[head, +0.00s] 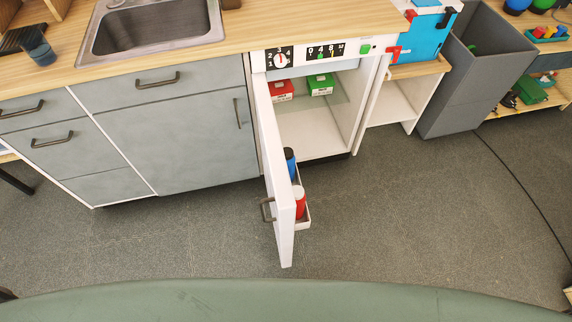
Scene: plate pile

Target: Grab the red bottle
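The red bottle (299,200) stands in a white rack (308,217) on the inner side of an open white door (283,205). It has a white upper part, and the door hides part of it on the left. A blue bottle (289,162) with a dark cap stands behind it in the same door. Neither of my grippers can be made out in the head view.
The open cabinet (316,130) holds a red box (282,90) and a green box (320,85) on a shelf. Grey drawers and a sink (150,28) are at the left. A grey bin (475,75) stands at the right. The grey floor (400,220) right of the door is clear.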

